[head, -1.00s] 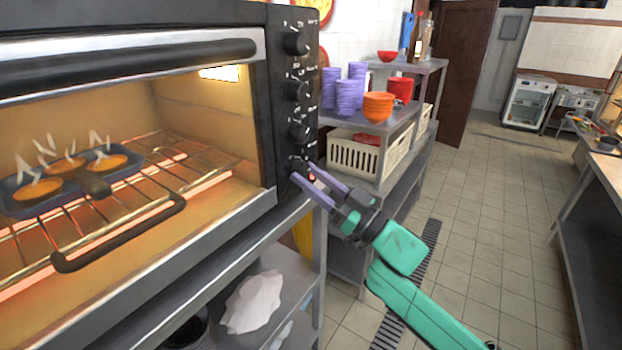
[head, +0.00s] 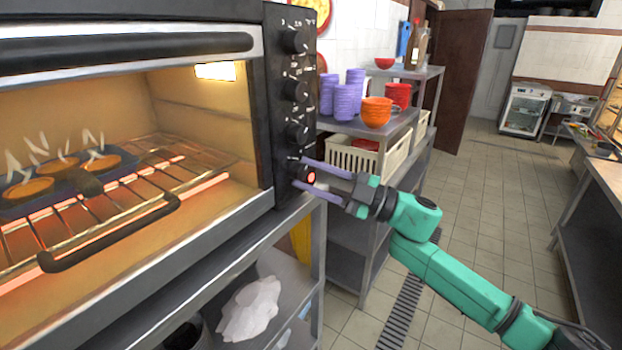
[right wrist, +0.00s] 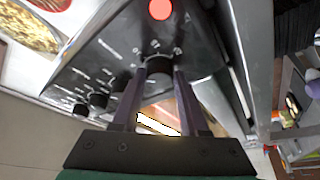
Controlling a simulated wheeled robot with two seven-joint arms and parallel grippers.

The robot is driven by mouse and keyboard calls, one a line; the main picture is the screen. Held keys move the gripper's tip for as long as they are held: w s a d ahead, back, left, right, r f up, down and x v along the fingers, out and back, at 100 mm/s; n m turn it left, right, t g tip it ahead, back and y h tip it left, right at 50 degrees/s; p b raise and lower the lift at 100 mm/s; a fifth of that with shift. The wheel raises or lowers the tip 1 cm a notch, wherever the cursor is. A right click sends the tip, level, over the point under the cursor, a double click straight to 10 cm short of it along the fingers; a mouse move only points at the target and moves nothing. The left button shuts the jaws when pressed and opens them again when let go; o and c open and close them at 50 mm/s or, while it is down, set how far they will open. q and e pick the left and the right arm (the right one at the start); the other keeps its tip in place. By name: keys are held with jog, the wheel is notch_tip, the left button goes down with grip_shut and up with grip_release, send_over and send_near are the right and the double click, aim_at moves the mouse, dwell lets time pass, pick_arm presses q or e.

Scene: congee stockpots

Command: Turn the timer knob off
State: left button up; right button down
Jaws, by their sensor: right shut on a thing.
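The toaster oven's black control panel (head: 284,100) carries a column of dark knobs. The lowest one, which I take as the timer knob (head: 297,172), has a lit red lamp (head: 311,177) beside it. My right gripper (head: 302,173) reaches it from the right, one purple finger above the other. In the right wrist view the knob (right wrist: 159,66) sits between the two fingertips (right wrist: 157,72), and the gripper is shut on it. The red lamp (right wrist: 160,9) shows just beyond the knob. The fingers partly hide the knob in the head view. My left gripper is out of view.
The oven's glowing interior holds a tray of food (head: 60,180) on a wire rack (head: 150,205). Right of it, a metal shelf (head: 365,125) carries purple cups (head: 345,102), orange bowls (head: 376,112) and a white crate (head: 352,157). The tiled floor (head: 480,210) is open.

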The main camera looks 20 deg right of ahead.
jog(key=n, duration=0.2)
jog(key=n+g, duration=0.1)
jog(key=n, duration=0.1)
jog(key=n+g, duration=0.1)
jog(key=n, duration=0.1)
jog(key=shift+w+d+r+h+p, duration=0.1)
jog(key=shift+r+h+p, duration=0.2)
jog(key=shift+h+p, duration=0.1)
jog(key=n+h, duration=0.1)
jog(key=n, duration=0.1)
jog(key=n+g, duration=0.1)
jog(key=n, duration=0.2)
jog(key=shift+r+h+p, duration=0.1)
jog(key=shift+h+p, duration=0.25)
jog(key=shift+h, duration=0.05)
jog(key=shift+g, duration=0.3)
jog(key=shift+c, duration=2.2)
grip_release()
